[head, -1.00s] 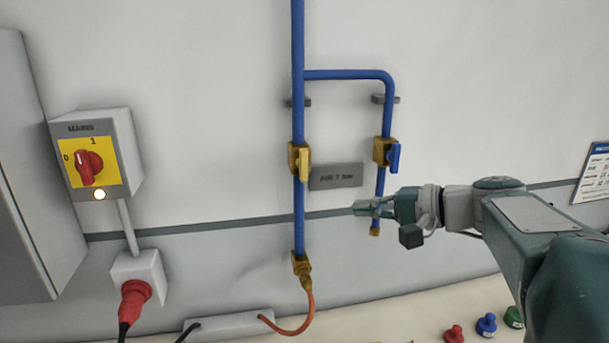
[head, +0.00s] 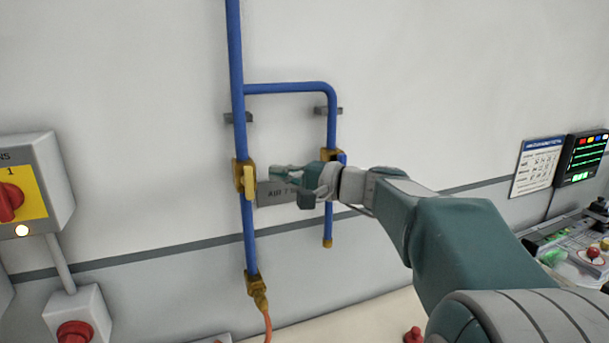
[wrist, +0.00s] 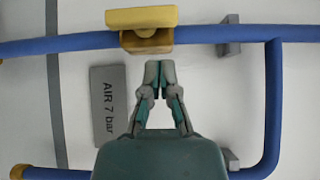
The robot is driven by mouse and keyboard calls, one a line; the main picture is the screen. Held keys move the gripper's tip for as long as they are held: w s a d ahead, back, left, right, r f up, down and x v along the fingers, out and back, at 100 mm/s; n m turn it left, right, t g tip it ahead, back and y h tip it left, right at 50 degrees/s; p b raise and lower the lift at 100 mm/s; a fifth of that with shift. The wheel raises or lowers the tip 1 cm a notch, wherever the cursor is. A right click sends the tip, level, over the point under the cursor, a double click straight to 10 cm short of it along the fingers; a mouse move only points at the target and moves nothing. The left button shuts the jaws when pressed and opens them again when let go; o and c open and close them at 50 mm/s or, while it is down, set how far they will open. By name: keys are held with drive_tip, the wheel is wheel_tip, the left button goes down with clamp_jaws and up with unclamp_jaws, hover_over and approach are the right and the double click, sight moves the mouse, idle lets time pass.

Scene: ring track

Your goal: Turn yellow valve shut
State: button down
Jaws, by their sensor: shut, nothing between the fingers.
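The yellow valve handle (head: 248,182) sits on a brass body on the left vertical blue pipe (head: 238,130). Its lever lies along the pipe. In the wrist view the yellow handle (wrist: 142,18) is at the top, lengthwise along the pipe. My gripper (head: 277,173) is to the right of the handle in the head view, with its fingers pointing at it. In the wrist view my gripper (wrist: 158,68) has its fingertips together, just below the valve body, with a small gap visible. It holds nothing. My gripper and wrist mostly hide the second valve (head: 340,156) on the right pipe branch.
An "AIR 7 bar" plate (wrist: 109,105) is on the wall beside my fingers. The blue branch pipe (wrist: 272,110) loops around on the right. A mains switch box (head: 30,190) is at far left. A screen (head: 583,158) and a control panel (head: 585,250) are at right.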

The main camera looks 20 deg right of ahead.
sight(238, 171)
drive_tip(key=a, duration=0.2)
drive_tip(key=shift+a+r, duration=0.1)
drive_tip(key=shift+a, duration=0.25)
drive_tip(key=shift+s+a+r+n+g+h, duration=0.15)
drive_tip(key=shift+r+n+g+h, duration=0.1)
drive_tip(key=shift+n+g+h, duration=0.4)
idle(0.5)
drive_tip(key=n+h, duration=0.1)
drive_tip(key=a+n+g+h, duration=0.1)
drive_tip(key=r+n+h, duration=0.1)
drive_tip(key=shift+a+r+g+h, duration=0.1)
drive_tip(key=shift+a+g+h, duration=0.15)
drive_tip(key=shift+h, duration=0.1)
drive_tip(key=a+n+h, duration=0.1)
drive_tip(key=h, duration=0.1)
drive_tip(key=n+h, duration=0.1)
drive_tip(key=shift+a+r+n+g+h, duration=0.1)
drive_tip(key=shift+a+n+g+h, duration=0.25)
drive_tip(key=shift+a+g+h, duration=0.05)
drive_tip(key=h, duration=0.1)
drive_tip(key=a+n+h, duration=0.1)
drive_tip(key=h, duration=0.1)
drive_tip(key=shift+f+n, duration=0.2)
drive_tip(key=shift+n, duration=0.1)
drive_tip(key=shift+a+f, duration=0.1)
drive_tip(key=shift+a, duration=0.05)
